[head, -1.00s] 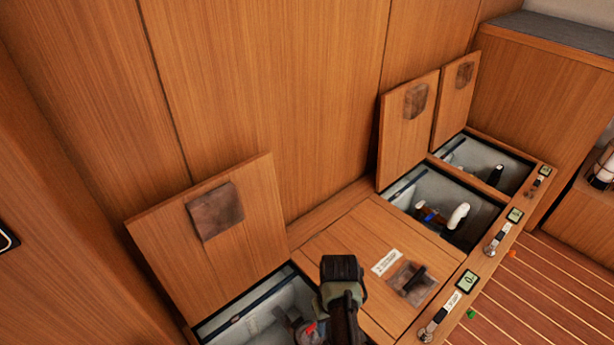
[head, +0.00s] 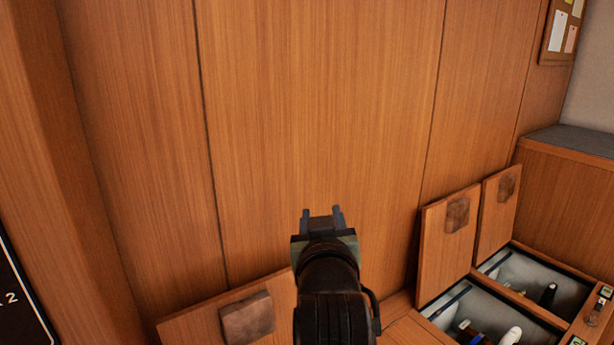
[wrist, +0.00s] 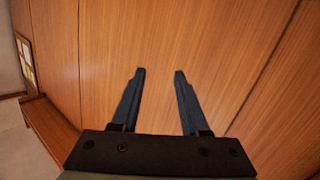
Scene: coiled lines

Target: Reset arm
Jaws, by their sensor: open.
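My gripper (head: 321,214) is raised in front of the wood-panelled wall (head: 320,110), above the row of lockers. Its two dark fingers stand apart with nothing between them, which also shows in the wrist view (wrist: 159,75). Beyond the fingers in the wrist view is only wood panelling. My arm hides part of the near raised lid (head: 200,325) and the area in front of it.
Two more lids (head: 447,240) (head: 497,208) stand raised at the right, over open lockers holding a white fitting (head: 511,336) and a black one (head: 548,294). A wooden cabinet (head: 565,200) stands at the far right. A pinboard (head: 562,30) hangs at the upper right.

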